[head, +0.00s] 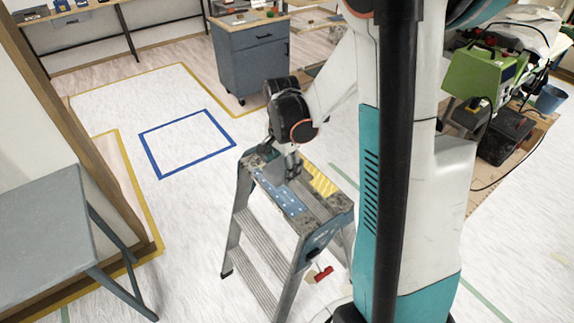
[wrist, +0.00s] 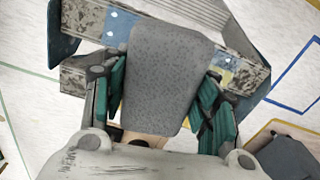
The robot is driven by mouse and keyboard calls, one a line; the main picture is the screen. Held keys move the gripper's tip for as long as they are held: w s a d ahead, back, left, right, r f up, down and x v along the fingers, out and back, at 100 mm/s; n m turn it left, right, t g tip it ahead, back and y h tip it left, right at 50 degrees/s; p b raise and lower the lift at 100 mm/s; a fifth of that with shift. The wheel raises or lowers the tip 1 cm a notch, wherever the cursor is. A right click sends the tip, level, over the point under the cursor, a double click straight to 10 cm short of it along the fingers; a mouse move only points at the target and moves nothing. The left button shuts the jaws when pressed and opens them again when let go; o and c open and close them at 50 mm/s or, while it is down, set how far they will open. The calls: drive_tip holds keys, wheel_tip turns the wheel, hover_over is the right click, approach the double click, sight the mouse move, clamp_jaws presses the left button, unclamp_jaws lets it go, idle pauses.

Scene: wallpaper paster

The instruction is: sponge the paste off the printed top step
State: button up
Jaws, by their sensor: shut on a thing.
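The stepladder (head: 262,245) stands open on the floor in the head view. Its top step (head: 335,207) is grey and worn, with a blue printed panel (head: 285,197) bearing white marks and a yellow panel (head: 320,180) with dark marks. I cannot tell which white marks are paste. My gripper (head: 291,165) is over the top step, pointing down. In the wrist view its teal fingers are shut on a grey speckled sponge (wrist: 165,75). The sponge hides the middle of the step; blue (wrist: 121,24) and yellow-blue parts show beside it. I cannot tell whether sponge and step touch.
A grey table (head: 45,215) stands at the left, a blue-grey cabinet (head: 250,62) behind. A green machine (head: 478,72) is on a bench at the right. A red tag (head: 320,274) hangs by the ladder. The floor inside the blue tape square (head: 187,145) is clear.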

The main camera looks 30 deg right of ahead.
drive_tip(key=shift+s+d+m, duration=0.4)
drive_tip(key=shift+d+m, duration=0.1)
drive_tip(key=shift+m, duration=0.3)
drive_tip(key=b, duration=0.6)
hover_over(284, 190)
drive_tip(key=s, duration=0.2)
wheel_tip(284, 190, down, 6)
drive_tip(key=shift+w+f, duration=0.15)
drive_tip(key=shift+f, duration=0.05)
drive_tip(key=shift+f, duration=1.25)
idle(1.8)
idle(0.3)
drive_tip(key=shift+w+r, duration=0.1)
drive_tip(key=shift+w, duration=0.65)
drive_tip(key=shift+w, duration=1.2)
